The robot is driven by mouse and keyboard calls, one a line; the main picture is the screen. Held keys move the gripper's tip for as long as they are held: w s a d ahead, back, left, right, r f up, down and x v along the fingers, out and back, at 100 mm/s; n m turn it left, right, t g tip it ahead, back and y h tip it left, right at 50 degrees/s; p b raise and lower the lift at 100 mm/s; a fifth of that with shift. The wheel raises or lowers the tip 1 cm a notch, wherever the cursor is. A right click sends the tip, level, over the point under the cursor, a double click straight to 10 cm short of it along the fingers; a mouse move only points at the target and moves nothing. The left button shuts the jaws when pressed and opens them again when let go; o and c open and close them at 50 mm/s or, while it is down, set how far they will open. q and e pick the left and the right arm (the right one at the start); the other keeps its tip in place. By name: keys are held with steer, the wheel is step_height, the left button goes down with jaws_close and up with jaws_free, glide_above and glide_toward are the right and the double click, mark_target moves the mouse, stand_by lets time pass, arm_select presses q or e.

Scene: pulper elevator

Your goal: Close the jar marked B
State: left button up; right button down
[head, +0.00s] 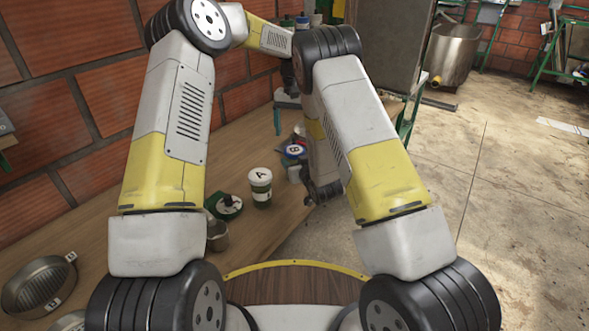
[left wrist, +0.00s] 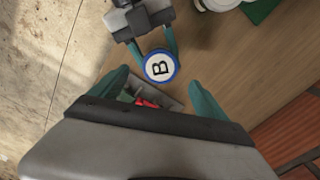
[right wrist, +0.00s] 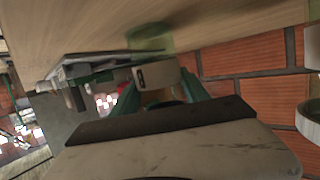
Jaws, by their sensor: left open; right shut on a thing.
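Jar B's blue-rimmed white lid marked B (head: 293,151) shows near the table's right edge. It also shows in the left wrist view (left wrist: 160,66), face up between the right gripper's fingers. My right gripper (right wrist: 160,85) is shut on the pale body of jar B (right wrist: 157,74), which bears a dark label. In the left wrist view the right gripper (left wrist: 157,55) comes from the top. My left gripper (head: 289,118) is open above the lid; its spread fingers (left wrist: 157,82) frame the lid without gripping it. Whether the lid is seated on the jar is hidden.
Jar A (head: 261,186) stands on the wooden table nearer me, beside a green thing with a dark knob (head: 228,205). A metal cup (head: 217,236) and a metal pan (head: 40,287) lie nearer. A red thing (left wrist: 147,102) sits in a tray beyond jar B.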

arm_select(q)
step_height(320, 180, up, 6)
steer(key=shift+f, duration=0.1)
arm_select(e)
steer(key=shift+c, duration=2.4)
jaws_free()
steer(key=shift+s, duration=0.1)
steer(key=v, duration=0.7)
steer(key=shift+s+d+r, duration=0.15)
steer(key=shift+s, duration=0.1)
